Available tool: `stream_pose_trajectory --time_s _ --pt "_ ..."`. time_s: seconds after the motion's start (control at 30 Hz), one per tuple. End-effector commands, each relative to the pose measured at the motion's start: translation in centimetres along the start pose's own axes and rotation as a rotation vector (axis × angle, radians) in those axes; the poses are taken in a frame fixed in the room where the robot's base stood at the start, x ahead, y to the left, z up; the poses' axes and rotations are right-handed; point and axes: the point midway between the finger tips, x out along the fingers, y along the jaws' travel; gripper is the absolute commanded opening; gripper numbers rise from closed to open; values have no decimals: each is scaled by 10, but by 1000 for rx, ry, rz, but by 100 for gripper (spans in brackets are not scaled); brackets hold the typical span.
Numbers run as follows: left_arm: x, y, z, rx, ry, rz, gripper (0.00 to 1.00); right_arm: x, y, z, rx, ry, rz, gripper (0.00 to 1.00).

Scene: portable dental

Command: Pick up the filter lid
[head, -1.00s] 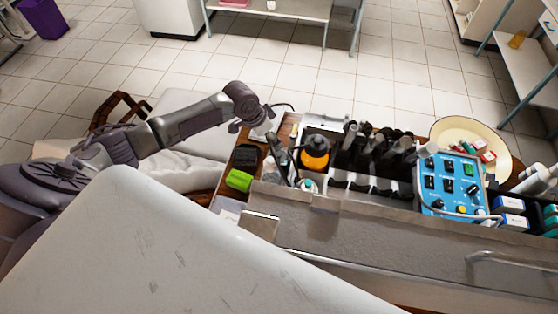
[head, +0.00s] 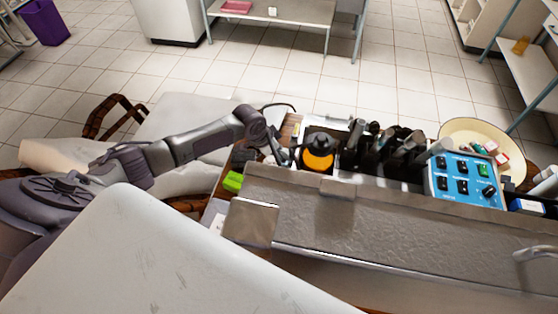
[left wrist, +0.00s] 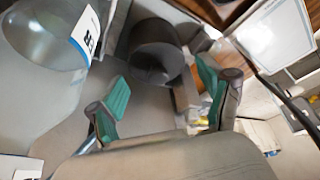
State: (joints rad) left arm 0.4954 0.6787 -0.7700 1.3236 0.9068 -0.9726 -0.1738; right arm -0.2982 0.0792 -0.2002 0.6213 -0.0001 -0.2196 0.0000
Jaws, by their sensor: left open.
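A dark grey, hollow round part (left wrist: 157,52), which looks like the filter lid, lies ahead of my left gripper in the left wrist view. My left gripper (left wrist: 163,90) has its two green-padded fingers spread wide, with nothing between them. The round part is beyond the fingertips, apart from them. In the head view, my left gripper (head: 278,150) is at the left end of the unit, beside an orange and black round container (head: 317,152). Its fingers are hard to make out there. I cannot tell which head-view item is the round part. My right gripper is not in view.
A clear labelled bottle (left wrist: 42,38) stands close to the left finger in the left wrist view.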

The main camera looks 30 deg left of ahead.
Motion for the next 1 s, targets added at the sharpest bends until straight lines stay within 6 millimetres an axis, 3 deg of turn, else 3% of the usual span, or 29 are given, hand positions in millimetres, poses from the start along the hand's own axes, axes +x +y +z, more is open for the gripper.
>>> stream_pose_trajectory --time_s 0.3,0.57,0.67,0.83,1.0 --pt "38 2 -3 -2 0 0 79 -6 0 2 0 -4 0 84" --pt "41 2 -3 0 1 -1 79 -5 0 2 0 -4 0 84" --pt "41 2 -2 0 0 -1 68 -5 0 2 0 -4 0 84" --pt "41 2 -2 0 0 0 39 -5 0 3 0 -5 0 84" --pt "40 2 -2 0 0 0 39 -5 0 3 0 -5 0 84"
